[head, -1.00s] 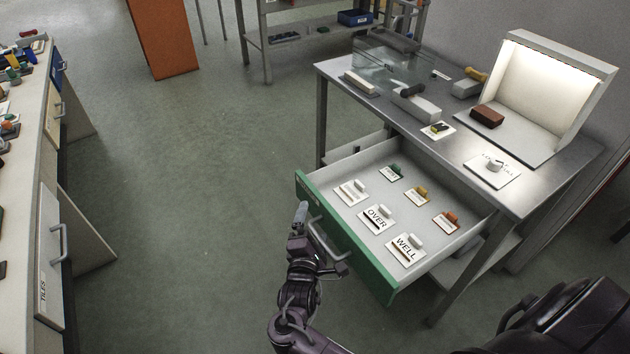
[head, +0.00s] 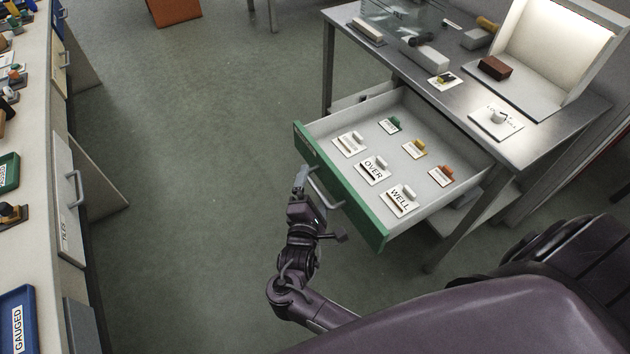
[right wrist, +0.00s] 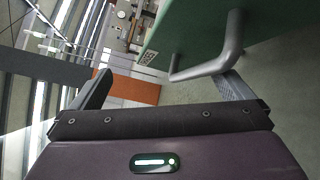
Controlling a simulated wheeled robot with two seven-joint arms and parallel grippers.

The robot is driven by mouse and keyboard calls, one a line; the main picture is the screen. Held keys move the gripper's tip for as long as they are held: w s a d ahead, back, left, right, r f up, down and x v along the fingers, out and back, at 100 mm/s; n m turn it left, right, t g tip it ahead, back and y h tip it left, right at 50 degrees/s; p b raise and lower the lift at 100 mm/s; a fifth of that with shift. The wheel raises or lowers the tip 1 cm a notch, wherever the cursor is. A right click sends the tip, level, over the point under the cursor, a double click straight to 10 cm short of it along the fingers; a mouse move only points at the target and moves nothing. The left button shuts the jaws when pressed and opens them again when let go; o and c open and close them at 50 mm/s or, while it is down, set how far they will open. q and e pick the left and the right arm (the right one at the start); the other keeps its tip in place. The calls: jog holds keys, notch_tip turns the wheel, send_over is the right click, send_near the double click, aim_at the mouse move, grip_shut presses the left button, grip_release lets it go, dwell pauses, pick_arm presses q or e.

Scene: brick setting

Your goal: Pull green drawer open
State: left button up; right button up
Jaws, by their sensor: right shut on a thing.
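The green-fronted drawer (head: 340,188) stands pulled out from under the metal bench, its pale inside showing. A grey bar handle (head: 324,190) is on its green front; the handle also shows in the right wrist view (right wrist: 215,58). My right gripper (head: 306,180) is at this handle and shut on it, its fingers on either side of the bar. In the right wrist view my right gripper (right wrist: 168,82) has the green front close above it. My left gripper is not in view.
Several labelled cards with small blocks, such as the WELL card (head: 400,199), lie in the drawer. The metal bench (head: 465,100) carries a lit box (head: 553,50) and a brown brick (head: 495,67). A counter with drawers (head: 68,190) stands at left. The floor between is clear.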

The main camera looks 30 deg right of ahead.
jog(key=shift+r+p+v, duration=0.15)
jog(key=shift+v, duration=0.65)
jog(key=shift+r+p+v, duration=0.1)
jog(key=shift+p+v, duration=0.05)
jog(key=shift+v, duration=0.6)
jog(key=shift+c, duration=1.4)
jog(key=shift+s+a, duration=0.2)
jog(key=shift+s, duration=0.1)
jog(key=c, duration=0.8)
jog(key=shift+s+a+f+p, duration=0.2)
jog(key=shift+s+p, duration=0.1)
jog(key=shift+s, duration=0.1)
